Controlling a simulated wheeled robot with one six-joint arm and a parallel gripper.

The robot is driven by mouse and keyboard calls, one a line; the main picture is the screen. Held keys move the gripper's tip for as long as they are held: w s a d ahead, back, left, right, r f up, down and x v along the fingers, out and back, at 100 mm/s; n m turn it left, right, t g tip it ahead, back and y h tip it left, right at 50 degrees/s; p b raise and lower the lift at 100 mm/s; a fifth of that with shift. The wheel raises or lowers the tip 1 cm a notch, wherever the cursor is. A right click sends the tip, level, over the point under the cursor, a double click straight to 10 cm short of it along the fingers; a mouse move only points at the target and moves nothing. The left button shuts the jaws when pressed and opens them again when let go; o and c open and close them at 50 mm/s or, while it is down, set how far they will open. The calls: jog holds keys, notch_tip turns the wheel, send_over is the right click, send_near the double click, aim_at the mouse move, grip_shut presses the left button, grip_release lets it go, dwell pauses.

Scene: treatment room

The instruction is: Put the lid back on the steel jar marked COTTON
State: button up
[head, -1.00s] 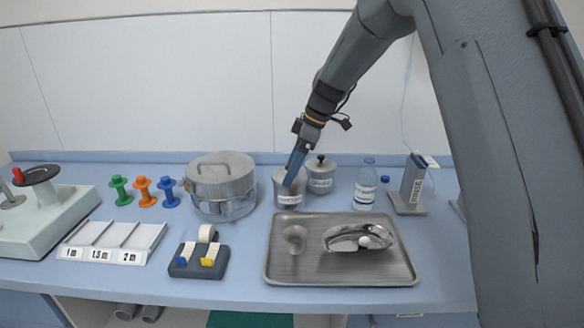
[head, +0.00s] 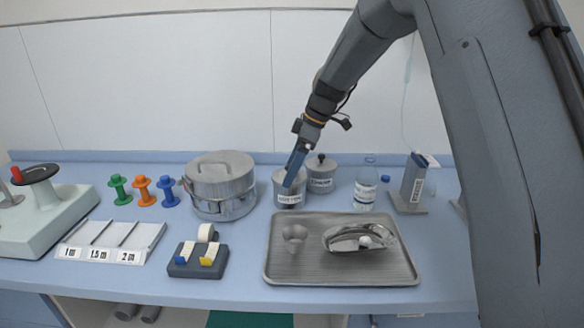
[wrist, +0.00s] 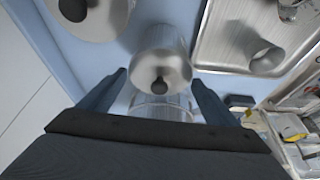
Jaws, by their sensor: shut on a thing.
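A small steel jar (head: 289,203) with a white label stands behind the tray; its lettering is too small to read surely. The front finger hides the jar's top in the head view, so I cannot tell whether the lid is seated. A second labelled jar (head: 320,176), lidded with a black knob, stands behind right.
A large steel drum (head: 220,190) stands close left. A steel tray (head: 340,277) in front holds a small cup and a kidney dish with a white ball. A bottle (head: 365,190) and a grey stand (head: 412,185) are right. A tape dispenser (head: 198,262) sits front left.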

dwell(0.9)
jog(key=o, duration=1)
jog(key=shift+r+p, duration=1.35)
jog(key=shift+r, duration=2.15)
grip_shut()
jog(key=shift+f, duration=0.15)
